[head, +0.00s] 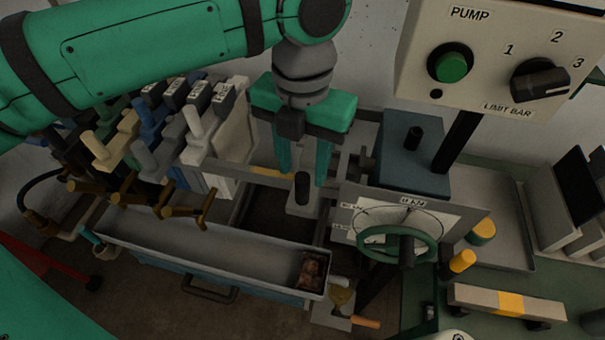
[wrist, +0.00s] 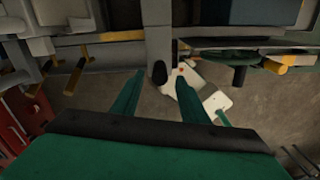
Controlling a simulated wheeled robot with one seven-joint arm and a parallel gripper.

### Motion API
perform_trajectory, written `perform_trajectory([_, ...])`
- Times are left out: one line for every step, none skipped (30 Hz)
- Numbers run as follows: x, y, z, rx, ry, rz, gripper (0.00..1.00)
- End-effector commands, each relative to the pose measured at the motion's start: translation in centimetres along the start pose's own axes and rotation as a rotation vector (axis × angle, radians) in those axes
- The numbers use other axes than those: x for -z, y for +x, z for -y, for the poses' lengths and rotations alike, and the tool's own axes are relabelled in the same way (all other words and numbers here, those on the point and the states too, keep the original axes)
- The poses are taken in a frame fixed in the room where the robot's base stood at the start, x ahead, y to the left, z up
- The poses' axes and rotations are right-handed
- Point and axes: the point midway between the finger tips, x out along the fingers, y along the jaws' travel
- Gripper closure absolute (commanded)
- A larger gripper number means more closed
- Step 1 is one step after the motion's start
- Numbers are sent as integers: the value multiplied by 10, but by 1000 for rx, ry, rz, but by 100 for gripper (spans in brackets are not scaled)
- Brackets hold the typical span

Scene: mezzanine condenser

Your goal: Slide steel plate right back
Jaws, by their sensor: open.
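A narrow grey steel plate (head: 301,211) with an upright black knob (head: 302,188) lies beside a dark opening behind the long trough. In the wrist view, the plate (wrist: 157,42) is a grey strip with the black knob (wrist: 159,72) at its end. My gripper (head: 302,178) points down over the plate with its green fingers apart, one on each side of the knob in the picture. In the wrist view, my gripper (wrist: 159,75) has the knob between its fingertips, with gaps on both sides. I cannot tell whether the fingertips are level with the knob.
A long grey trough (head: 200,247) stands in front, with a dark reddish block (head: 312,270) at its right end. Several levers (head: 195,125) stand to the left. A green handwheel (head: 398,243) is close on the right. A pump control box (head: 490,60) hangs at upper right.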

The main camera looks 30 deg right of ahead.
Motion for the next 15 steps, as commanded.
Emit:
perform_trajectory([0, -11, 0, -2, -1, 1, 60])
perform_trajectory([0, -17, 0, -3, 0, 1, 60])
perform_trajectory([0, -24, -1, -2, -1, 1, 60])
perform_trajectory([0, -29, 0, -1, -1, 1, 60])
perform_trajectory([0, -34, 0, -2, -1, 2, 60])
perform_trajectory([0, -40, 0, -2, -1, 1, 60])
perform_trajectory([0, -45, 0, -1, -1, 0, 60])
perform_trajectory([0, -49, 0, -1, -1, 0, 60])
perform_trajectory([0, -53, 0, -1, 0, 1, 60])
perform_trajectory([0, -56, 0, -1, 0, 1, 60])
perform_trajectory([0, -58, 0, -1, 0, 1, 60])
perform_trajectory([0, -61, 0, 0, 0, 0, 60])
perform_trajectory([0, -63, 0, 0, 1, -1, 60])
perform_trajectory([0, -64, 0, 0, 1, -1, 60])
perform_trajectory([0, -65, 0, 0, 1, -1, 60])
